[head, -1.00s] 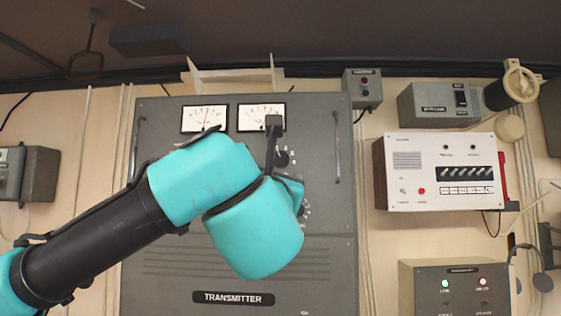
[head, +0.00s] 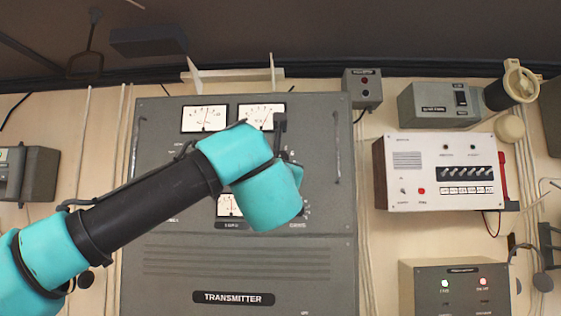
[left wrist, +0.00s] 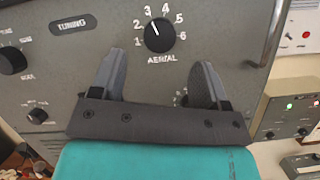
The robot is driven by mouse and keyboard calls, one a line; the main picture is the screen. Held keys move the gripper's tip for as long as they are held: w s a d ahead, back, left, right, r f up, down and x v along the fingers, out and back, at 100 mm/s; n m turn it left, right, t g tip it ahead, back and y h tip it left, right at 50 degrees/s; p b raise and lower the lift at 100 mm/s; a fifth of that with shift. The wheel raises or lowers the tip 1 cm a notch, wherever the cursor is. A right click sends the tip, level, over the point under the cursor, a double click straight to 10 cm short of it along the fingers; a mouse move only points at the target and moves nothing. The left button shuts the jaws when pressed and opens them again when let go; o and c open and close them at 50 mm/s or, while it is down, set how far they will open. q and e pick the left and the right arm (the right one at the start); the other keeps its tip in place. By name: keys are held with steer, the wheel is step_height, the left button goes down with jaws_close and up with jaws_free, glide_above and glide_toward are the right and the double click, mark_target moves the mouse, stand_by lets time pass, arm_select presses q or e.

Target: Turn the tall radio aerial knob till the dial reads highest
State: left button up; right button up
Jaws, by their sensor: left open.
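The tall grey radio cabinet (head: 170,240), labelled TRANSMITTER, stands against the wall. Its black AERIAL knob (left wrist: 159,36) shows in the left wrist view, with numbers 1 to 6 around it and its white mark pointing up and slightly left. In the head view my arm hides most of that knob. Two white dials, left (head: 205,118) and right (head: 262,117), sit at the cabinet's top; the right one's needle leans right. My left gripper (left wrist: 162,62) is open and empty, its fingertips below the knob on either side, apart from it. My right gripper is not in view.
A TUNING label (left wrist: 73,24) and another black knob (left wrist: 12,60) lie left of the AERIAL knob. A smaller knob (left wrist: 183,97) is partly hidden behind my right finger. A vertical handle (head: 337,148) runs along the cabinet's right edge. A lower dial (head: 229,206) is partly covered by my arm.

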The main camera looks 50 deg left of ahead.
arm_select(q)
steer(key=shift+x, duration=2.65)
steer(key=c, duration=0.9)
